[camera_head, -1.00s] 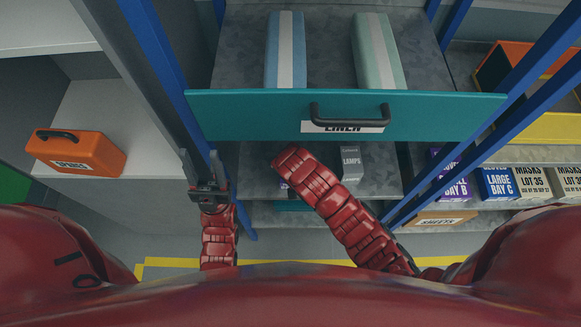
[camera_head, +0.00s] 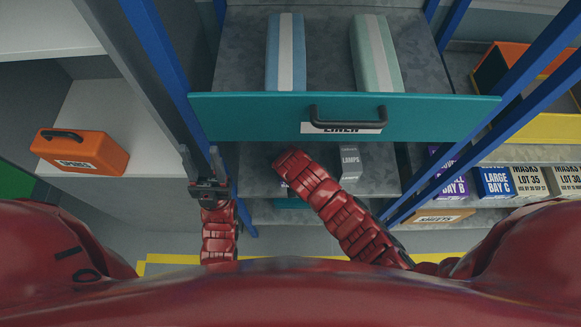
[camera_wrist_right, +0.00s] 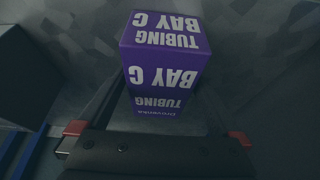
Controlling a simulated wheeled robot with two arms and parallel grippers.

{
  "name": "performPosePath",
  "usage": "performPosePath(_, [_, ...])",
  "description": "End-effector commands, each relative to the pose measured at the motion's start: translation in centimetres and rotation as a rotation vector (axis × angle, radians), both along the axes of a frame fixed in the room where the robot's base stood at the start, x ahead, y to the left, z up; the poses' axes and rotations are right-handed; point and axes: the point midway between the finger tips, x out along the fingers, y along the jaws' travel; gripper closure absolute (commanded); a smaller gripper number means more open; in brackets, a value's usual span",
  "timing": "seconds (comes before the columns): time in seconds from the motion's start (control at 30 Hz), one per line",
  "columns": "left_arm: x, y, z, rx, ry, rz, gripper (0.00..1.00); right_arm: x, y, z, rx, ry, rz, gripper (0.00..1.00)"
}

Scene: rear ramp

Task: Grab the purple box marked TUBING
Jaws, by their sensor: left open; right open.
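The purple box (camera_wrist_right: 163,72) marked TUBING BAY C stands on a grey shelf in the right wrist view, its lettering upside down in the picture. My right gripper (camera_wrist_right: 158,100) is open, with its dark fingers reaching toward the box on either side; I cannot tell whether they touch it. In the head view my right arm reaches under the open teal drawer (camera_head: 240,115), and its gripper and nearly all of the box are hidden.
A grey LAMPS box (camera_head: 349,162) stands on the shelf right of my right arm. Blue rack posts (camera_head: 165,70) flank the drawer. An orange SPARES case (camera_head: 80,150) sits on the left shelf. Blue LARGE BAY C (camera_head: 494,182) and MASKS boxes (camera_head: 530,180) stand at right.

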Motion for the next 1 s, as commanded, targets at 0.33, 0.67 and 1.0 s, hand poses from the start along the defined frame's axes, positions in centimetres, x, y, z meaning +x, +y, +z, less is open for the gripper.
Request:
performPosePath(0.33, [0.00,0.00,-0.61,0.000,0.000,0.000,0.50,0.03,-0.02,-0.40,0.000,-0.001,-0.001,0.00])
performPosePath(0.67, [0.00,0.00,-0.63,0.000,0.000,0.000,0.50,0.01,-0.02,-0.39,0.000,0.000,0.000,0.00])
performPosePath(1.0, [0.00,0.00,-0.63,0.000,0.000,0.000,0.50,0.00,-0.02,-0.40,0.000,0.000,0.000,0.61])
